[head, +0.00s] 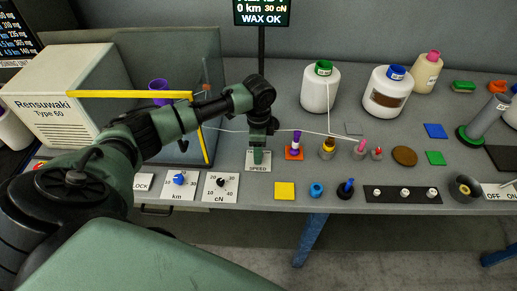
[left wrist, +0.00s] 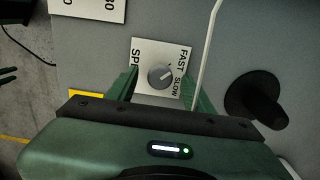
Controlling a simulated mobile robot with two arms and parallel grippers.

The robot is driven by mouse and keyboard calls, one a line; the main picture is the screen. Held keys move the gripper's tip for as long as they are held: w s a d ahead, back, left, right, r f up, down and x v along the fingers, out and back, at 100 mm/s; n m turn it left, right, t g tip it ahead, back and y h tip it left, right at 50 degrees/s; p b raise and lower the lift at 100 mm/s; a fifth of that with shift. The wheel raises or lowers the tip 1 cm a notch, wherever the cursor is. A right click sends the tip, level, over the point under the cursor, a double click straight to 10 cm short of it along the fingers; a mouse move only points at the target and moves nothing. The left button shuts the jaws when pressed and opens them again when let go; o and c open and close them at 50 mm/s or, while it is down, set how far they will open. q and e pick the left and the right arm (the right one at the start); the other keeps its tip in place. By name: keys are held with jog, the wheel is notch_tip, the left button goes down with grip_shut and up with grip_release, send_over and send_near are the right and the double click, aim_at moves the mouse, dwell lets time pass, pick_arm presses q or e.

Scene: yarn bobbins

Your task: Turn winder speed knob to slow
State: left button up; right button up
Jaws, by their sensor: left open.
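The speed knob (left wrist: 160,75) is a grey round knob with a pale pointer line, on a white plate (left wrist: 145,51) lettered FAST and SLOW. In the left wrist view its pointer tilts toward the upper right, on the side of the two words; its exact setting is hard to tell. My left gripper (left wrist: 159,84) is open, with one green finger on each side of the plate's lower part and nothing held. In the head view my left gripper (head: 258,156) points down over the SPEED plate (head: 259,168) and hides the knob. Two dark prongs at the left wrist view's left edge may be my right gripper (left wrist: 8,74).
A white yarn (head: 305,132) runs behind the left gripper. An orange pad (head: 287,154) with a purple-topped cone stands close to its right. The km dial (head: 179,179) and cN dial (head: 221,182) lie left, a yellow pad (head: 285,191) in front right.

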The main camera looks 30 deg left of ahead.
pick_arm(q)
jog(key=shift+f, duration=0.4)
pick_arm(e)
jog(key=shift+f, duration=0.4)
pick_arm(q)
grip_shut()
